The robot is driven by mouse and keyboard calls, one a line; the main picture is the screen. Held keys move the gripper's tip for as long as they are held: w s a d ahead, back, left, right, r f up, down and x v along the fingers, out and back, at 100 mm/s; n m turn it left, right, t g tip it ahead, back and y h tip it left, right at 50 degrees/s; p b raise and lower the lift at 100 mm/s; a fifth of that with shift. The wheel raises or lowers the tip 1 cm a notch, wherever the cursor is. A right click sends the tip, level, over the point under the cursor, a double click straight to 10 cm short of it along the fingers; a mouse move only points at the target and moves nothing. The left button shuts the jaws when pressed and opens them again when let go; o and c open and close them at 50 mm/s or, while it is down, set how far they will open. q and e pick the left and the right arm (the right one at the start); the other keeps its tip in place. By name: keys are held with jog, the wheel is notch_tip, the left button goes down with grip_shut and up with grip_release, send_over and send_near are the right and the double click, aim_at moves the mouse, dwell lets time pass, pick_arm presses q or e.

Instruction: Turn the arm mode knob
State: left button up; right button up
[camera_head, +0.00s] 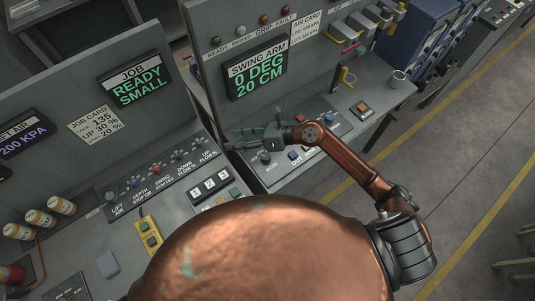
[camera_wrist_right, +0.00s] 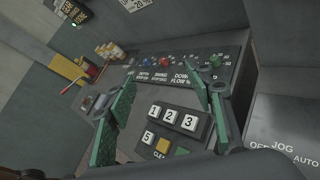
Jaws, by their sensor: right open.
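A dark knob (camera_head: 266,158), which seems to be the arm mode knob, is on the sloped console under the swing arm screen, just below my right gripper. In the right wrist view the OFF, JOG and AUTO lettering (camera_wrist_right: 285,150) shows at the lower right, but no knob is visible there. My right gripper (camera_head: 236,139) is open and empty above the console, its fingers pointing left. In the right wrist view its green-padded fingers (camera_wrist_right: 160,105) are spread wide, with number keys beyond and between them. My left gripper is not in view.
The swing arm screen (camera_head: 256,73) reads 0 DEG, 20 CM. The job screen (camera_head: 135,82) reads READY SMALL. Number keys (camera_head: 210,182) and a row of small knobs (camera_head: 157,170) lie left of the gripper.

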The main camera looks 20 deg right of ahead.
jog(key=d+f+n+g+h, duration=0.3)
jog(key=d+f+h, duration=0.25)
jog(key=f, duration=0.35)
jog(key=n+h, duration=0.1)
jog(key=h, duration=0.2)
send_near(266, 156)
jog(key=shift+g, duration=0.3)
jog(key=x, duration=0.2)
jog(key=p+x, duration=0.1)
jog(key=x, duration=0.2)
jog(key=p+x, duration=0.1)
jog(key=x, duration=0.1)
jog(key=shift+w+a+f, duration=0.1)
jog(key=shift+w+f, duration=0.1)
jog(key=shift+w, duration=0.15)
jog(key=shift+w+a+f, duration=0.1)
jog(key=shift+a+f, duration=0.1)
jog(key=shift+f, duration=0.45)
jog(key=shift+c, duration=0.7)
jog(key=c, duration=1)
